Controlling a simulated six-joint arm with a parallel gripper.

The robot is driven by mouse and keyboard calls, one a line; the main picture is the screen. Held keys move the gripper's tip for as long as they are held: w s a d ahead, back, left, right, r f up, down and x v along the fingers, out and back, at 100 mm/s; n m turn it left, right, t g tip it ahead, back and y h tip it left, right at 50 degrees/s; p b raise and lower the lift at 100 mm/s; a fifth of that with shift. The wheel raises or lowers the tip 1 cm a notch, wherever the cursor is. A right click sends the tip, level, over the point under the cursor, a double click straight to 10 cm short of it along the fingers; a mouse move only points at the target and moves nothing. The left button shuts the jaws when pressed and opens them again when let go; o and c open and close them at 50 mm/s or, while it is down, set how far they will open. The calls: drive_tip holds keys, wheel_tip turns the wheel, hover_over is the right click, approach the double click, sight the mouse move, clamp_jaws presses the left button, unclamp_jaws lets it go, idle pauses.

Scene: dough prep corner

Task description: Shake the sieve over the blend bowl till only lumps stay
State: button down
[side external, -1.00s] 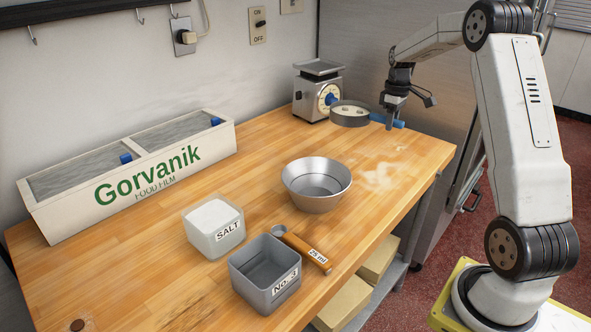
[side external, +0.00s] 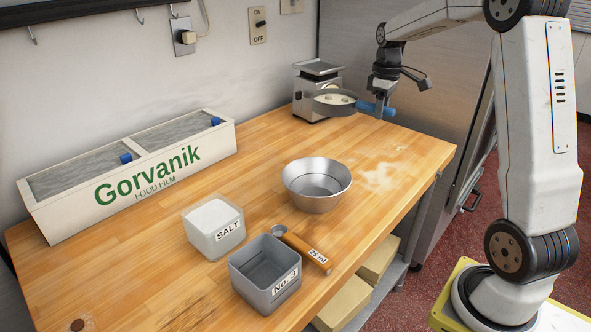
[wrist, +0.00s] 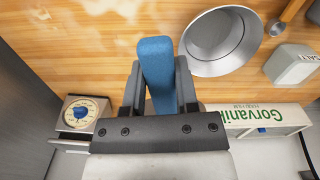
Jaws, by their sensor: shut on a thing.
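The sieve (side external: 334,112) is a round grey pan with a blue handle (side external: 366,107), with a few pale lumps inside. It is held up in front of the kitchen scale, at the back of the table. My gripper (side external: 381,110) is shut on the blue handle, which also shows between the fingers in the wrist view (wrist: 157,65). The sieve's pan is not seen in the wrist view. The blend bowl (side external: 316,202), a metal bowl with sloping walls, stands mid-table, apart from the sieve and nearer the camera. It also shows in the wrist view (wrist: 243,50).
A scale (side external: 303,100) stands close behind the sieve. A salt tub (side external: 209,241), a grey No. 3 tub (side external: 252,286) and a wooden-handled scoop (side external: 310,253) lie near the bowl. A Gorvanik film box (side external: 190,178) lines the wall. Pale powder (side external: 377,177) marks the table's right side.

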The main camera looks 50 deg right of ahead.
drive_tip(key=s+a+n, duration=0.1)
drive_tip(key=s+a, duration=0.3)
drive_tip(key=a, duration=0.7)
drive_tip(key=shift+w+d+f, duration=0.15)
drive_tip(key=shift+f, duration=1.25)
drive_tip(key=shift+w+d+f, duration=0.1)
drive_tip(key=shift+f, duration=1.45)
drive_tip(key=shift+f, duration=2.85)
drive_tip(key=shift+w, duration=0.1)
drive_tip(key=shift+w+a, duration=0.25)
drive_tip(key=shift+w, duration=0.9)
drive_tip(key=shift+s, duration=0.1)
